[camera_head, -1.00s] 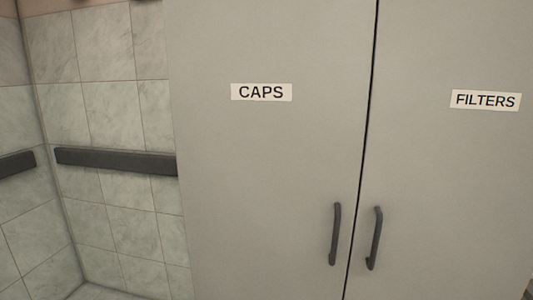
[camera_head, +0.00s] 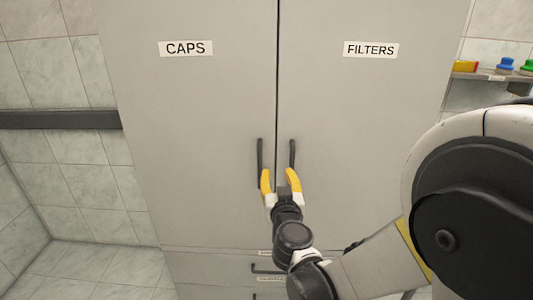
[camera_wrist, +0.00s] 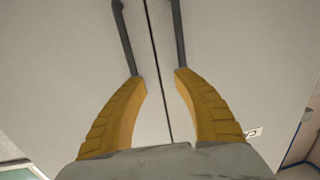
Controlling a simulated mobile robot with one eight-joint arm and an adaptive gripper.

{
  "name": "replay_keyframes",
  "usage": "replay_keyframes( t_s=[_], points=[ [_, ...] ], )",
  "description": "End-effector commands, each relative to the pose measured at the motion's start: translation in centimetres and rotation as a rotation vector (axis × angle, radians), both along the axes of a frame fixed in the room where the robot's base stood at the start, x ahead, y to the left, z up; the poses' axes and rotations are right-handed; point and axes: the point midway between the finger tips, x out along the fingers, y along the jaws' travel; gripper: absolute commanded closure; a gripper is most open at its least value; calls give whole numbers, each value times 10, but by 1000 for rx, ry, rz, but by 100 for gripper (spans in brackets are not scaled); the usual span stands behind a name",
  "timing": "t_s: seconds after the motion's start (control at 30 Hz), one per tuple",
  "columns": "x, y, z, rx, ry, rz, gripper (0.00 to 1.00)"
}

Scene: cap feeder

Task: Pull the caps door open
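The caps door (camera_head: 190,120) is the left door of a grey cabinet, marked by a CAPS label (camera_head: 186,48). It is shut, with a thin dark gap between it and the filters door (camera_head: 350,110). The caps door's dark vertical handle (camera_head: 260,160) stands left of the gap; it also shows in the wrist view (camera_wrist: 124,40). My gripper (camera_head: 279,174) is open and empty in front of the gap, its yellow fingers apart. In the wrist view my gripper (camera_wrist: 157,75) points up at the doors, its tips near the lower ends of both handles. I cannot tell whether they touch.
The filters door's handle (camera_head: 292,155) stands close to the right of the gap. Drawers with handles (camera_head: 268,268) lie below the doors. A dark rail (camera_head: 60,119) runs along the tiled wall at left. A shelf (camera_head: 490,76) with coloured items is at right.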

Motion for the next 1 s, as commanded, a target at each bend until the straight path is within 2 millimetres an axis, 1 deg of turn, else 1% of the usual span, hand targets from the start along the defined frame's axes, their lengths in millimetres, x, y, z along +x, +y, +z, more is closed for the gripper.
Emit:
replay_keyframes(
  t_s=[0.03,0.1,0.2,0.27,0.37,0.6,0.73,0.9,1.0],
  points=[
    [2,15,-3,2,-16,33,64],
    [2,29,-7,8,-30,67,64],
    [3,39,-11,11,-40,91,64],
    [8,42,-13,12,-42,95,64],
    [20,43,-14,13,-42,94,64],
    [69,50,-14,12,-41,92,64],
    [90,54,-14,12,-41,92,64],
    [105,57,-13,12,-41,93,64],
    [108,57,-12,12,-41,93,64]
  ],
)
